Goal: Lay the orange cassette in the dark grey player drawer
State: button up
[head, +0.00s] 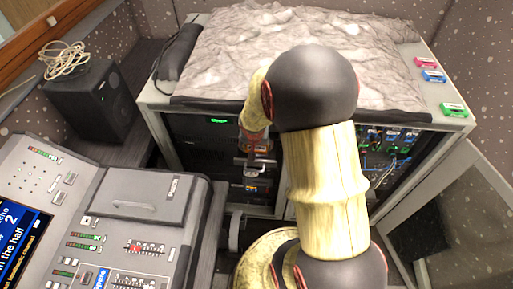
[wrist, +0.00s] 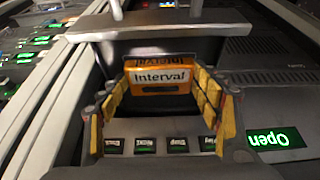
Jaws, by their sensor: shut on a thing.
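The orange cassette (wrist: 160,77), labelled "Interval", is between the fingers of my gripper (wrist: 163,98) in the wrist view, and the gripper is shut on it. The dark grey player drawer (wrist: 215,45) stands pulled out around or just below the cassette, its front with handle posts at the top of this view. Whether the cassette touches the drawer floor I cannot tell. In the head view my gripper (head: 256,143) is at the rack front, above the drawer's handle (head: 252,161). My arm hides part of it, and the cassette is not clear there.
A green "Open" display (wrist: 276,138) and a row of lit buttons (wrist: 145,145) are beside the drawer. Pink (head: 426,62), blue (head: 433,76) and green (head: 454,109) cassettes lie on the rack top's right edge. A lighting console (head: 130,200) stands at left, a speaker (head: 95,105) behind it.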

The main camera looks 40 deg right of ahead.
jog(key=shift+w+r, duration=0.1)
jog(key=o, duration=1.2)
jog(key=shift+o, duration=0.4)
